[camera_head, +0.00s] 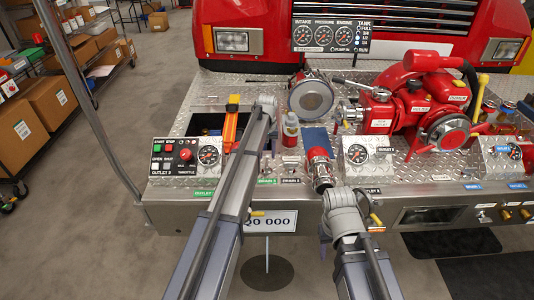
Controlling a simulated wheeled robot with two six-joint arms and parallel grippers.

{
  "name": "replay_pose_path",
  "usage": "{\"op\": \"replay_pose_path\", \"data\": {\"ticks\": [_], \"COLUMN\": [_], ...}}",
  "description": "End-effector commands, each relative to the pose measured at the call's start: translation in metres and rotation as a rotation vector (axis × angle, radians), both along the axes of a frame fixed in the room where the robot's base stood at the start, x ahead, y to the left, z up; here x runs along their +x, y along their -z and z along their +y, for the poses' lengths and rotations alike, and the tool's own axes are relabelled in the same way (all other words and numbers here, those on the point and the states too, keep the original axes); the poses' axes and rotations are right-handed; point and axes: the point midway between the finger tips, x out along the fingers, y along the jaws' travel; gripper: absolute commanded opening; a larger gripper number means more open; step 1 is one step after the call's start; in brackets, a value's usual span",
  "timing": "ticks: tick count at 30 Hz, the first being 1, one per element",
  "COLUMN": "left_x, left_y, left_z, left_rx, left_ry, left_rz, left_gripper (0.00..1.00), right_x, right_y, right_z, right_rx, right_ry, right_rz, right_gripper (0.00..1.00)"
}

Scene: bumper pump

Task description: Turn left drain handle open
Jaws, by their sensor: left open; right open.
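A small yellow handle (257,213) shows on the bumper's front face, just right of my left arm and above the number plate. A second yellow handle (376,219) shows beside my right wrist. Green labels reading DRAIN (267,181) sit on the deck edge above the plate; I cannot tell for sure which handle each belongs to. My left gripper (269,146) is open over the deck, beyond the bumper's front edge and apart from the yellow handle. My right gripper (347,238) is open in front of the bumper's face, its fingers partly hidden by my arm.
A red pump (425,100) fills the right of the deck. A control box (186,159) stands at left, a gauge box (368,154) at centre. A grey post (95,100) and shelves with boxes are at left.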

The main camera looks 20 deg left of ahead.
Motion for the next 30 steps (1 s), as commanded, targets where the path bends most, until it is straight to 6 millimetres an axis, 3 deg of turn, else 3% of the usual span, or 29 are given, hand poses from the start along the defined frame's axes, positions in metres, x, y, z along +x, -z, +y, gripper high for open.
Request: {"op": "replay_pose_path", "data": {"ticks": [1,6,23,26,29,30], "left_x": [0.0,0.0,-0.001,-0.019,-0.061,-0.084], "left_y": [-0.015,-0.03,-0.031,-0.031,-0.031,-0.031], "left_z": [0.0,0.0,-0.001,-0.015,-0.046,-0.062], "left_rx": [0.0,0.0,0.0,0.003,0.012,0.018], "left_ry": [0.0,0.0,0.002,0.027,0.094,0.133], "left_rz": [0.0,0.0,0.0,0.003,0.009,0.013], "left_gripper": [0.45,0.45,0.45,0.45,0.45,0.45], "right_x": [0.0,0.0,0.0,0.0,0.0,0.0], "right_y": [-0.015,-0.03,-0.031,-0.031,-0.031,-0.031], "right_z": [0.0,0.0,0.0,0.0,0.0,0.0], "right_rx": [0.0,0.0,0.0,0.0,0.0,0.0], "right_ry": [0.0,0.0,0.0,0.0,0.0,0.0], "right_rz": [0.0,0.0,0.0,0.0,0.0,0.0], "right_gripper": [0.5,0.5,0.5,0.5,0.5,0.5]}}
